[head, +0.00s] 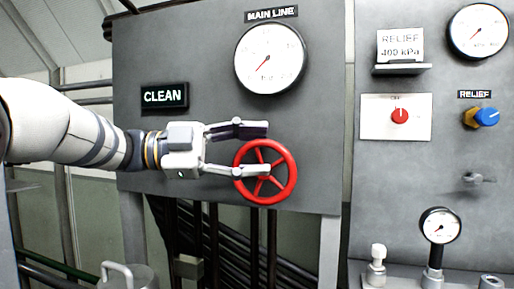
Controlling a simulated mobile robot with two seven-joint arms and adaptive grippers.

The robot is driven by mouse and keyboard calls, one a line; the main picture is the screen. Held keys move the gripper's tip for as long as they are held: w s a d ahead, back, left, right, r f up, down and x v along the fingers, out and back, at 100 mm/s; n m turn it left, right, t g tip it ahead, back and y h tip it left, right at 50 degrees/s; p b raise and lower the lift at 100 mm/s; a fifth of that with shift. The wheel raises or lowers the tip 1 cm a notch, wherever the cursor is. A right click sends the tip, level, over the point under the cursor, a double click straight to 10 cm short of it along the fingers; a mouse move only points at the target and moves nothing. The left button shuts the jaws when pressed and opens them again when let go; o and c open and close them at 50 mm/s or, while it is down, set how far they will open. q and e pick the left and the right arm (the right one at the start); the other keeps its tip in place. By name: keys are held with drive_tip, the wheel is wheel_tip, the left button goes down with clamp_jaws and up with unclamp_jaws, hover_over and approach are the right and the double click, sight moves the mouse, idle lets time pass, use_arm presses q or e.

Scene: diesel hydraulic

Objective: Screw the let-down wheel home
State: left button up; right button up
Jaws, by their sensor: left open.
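A red spoked handwheel (290,185) is mounted on the grey panel under the MAIN LINE gauge. No label that I can see names it the let-down wheel. My left gripper (266,149) comes in from the left and is open. Its upper finger is at the wheel's top rim and its lower finger crosses in front of the hub area. I cannot tell whether the fingers touch the wheel. My right gripper is not in view.
The right panel carries a red knob (400,116), a blue RELIEF knob (487,117) and a small gauge (440,226). Dark pipes (235,245) run below.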

use_arm(q)
drive_tip(key=shift+w+d, duration=0.1)
drive_tip(key=shift+d, duration=0.35)
